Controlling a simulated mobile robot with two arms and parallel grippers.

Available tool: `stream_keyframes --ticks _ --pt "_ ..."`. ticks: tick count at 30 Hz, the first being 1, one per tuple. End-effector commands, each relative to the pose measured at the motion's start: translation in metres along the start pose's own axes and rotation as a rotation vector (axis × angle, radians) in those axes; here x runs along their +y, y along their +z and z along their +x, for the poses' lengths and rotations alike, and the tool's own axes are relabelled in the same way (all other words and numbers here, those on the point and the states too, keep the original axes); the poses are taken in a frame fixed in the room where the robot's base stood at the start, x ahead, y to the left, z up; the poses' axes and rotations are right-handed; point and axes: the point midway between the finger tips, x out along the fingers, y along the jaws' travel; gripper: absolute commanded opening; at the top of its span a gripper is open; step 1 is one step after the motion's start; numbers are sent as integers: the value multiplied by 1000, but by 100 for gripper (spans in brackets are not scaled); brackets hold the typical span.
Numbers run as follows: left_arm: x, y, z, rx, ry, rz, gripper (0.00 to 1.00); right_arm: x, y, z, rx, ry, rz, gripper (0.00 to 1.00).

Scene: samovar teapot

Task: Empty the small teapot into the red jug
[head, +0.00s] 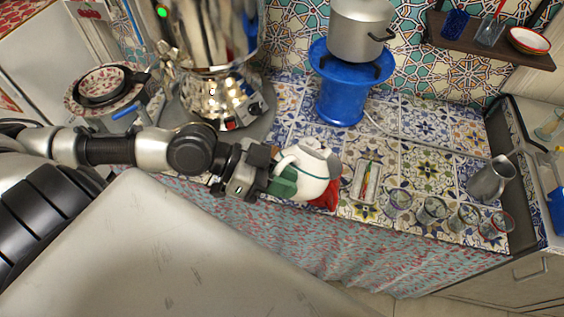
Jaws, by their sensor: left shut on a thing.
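A small white teapot (312,178) with a green band is near the counter's front edge. My left gripper (284,180), with green finger pads, is shut on the teapot at its handle side. The teapot looks somewhat tilted; its spout is not clear. A red thing (328,196), probably the red jug, shows just below and right of the teapot. Most of it is hidden, and I cannot tell whether the two touch. My right gripper is not in view.
A large shiny samovar (213,90) stands behind my left arm. A grey pot (360,32) sits on a blue stove (342,98). Right of the teapot are a small tray (367,182), several glasses (434,210) and a metal pitcher (491,178). The tiles between stove and tray are clear.

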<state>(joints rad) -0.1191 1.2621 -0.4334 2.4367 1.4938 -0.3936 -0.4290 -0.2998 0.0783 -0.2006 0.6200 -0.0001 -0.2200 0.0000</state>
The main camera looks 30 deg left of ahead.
Motion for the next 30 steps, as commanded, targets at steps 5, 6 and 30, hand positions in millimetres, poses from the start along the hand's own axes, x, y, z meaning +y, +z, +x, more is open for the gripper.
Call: stream_keyframes --ticks 5,6,30 --pt "-2 -13 -2 -18 9 -28 0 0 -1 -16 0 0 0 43" --pt "-3 -15 -3 -23 11 -35 0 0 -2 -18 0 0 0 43" --pt "-18 -52 -4 -135 64 -188 0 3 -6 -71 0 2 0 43"
